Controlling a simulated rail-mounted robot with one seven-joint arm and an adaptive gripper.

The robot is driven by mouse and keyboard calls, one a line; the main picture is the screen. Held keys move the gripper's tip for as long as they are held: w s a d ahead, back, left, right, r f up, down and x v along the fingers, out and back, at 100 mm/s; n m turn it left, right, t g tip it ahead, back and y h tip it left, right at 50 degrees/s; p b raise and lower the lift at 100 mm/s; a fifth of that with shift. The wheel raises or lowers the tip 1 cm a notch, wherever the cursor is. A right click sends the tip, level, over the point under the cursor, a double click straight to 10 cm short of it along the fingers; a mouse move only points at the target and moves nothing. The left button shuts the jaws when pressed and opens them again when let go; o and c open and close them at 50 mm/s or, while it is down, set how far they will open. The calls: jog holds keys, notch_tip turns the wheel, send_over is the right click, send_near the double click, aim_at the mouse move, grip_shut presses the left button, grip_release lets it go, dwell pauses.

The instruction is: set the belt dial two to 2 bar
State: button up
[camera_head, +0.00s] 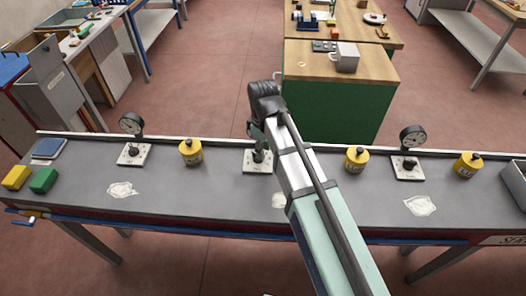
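Three white plates with dark knobs stand in a row along the grey bench. The left plate (134,159) and right plate (408,173) each carry a round gauge, the left gauge (131,123) and the right gauge (412,136); their readings are too small to tell. The gripper and wrist hide any gauge there. I cannot tell whether the fingers touch the knob or how far apart they are. No number labels are legible.
Yellow canisters stand between and beside the plates: one left (191,152), one right of my arm (356,159), one far right (468,165). Yellow (16,177) and green (43,181) blocks lie at the left end. A grey bin (515,182) stands at the right end.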

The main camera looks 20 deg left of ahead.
jog(key=shift+f, duration=1.2)
grip_shut()
jog(key=shift+s+a+m+p, duration=0.15)
jog(key=shift+m+p, duration=0.25)
jog(key=shift+m, duration=1)
jog(key=shift+s+a+m+p, duration=0.1)
jog(key=shift+s+m+p, duration=0.25)
jog(key=shift+m, duration=1.05)
jog(key=shift+w, duration=0.1)
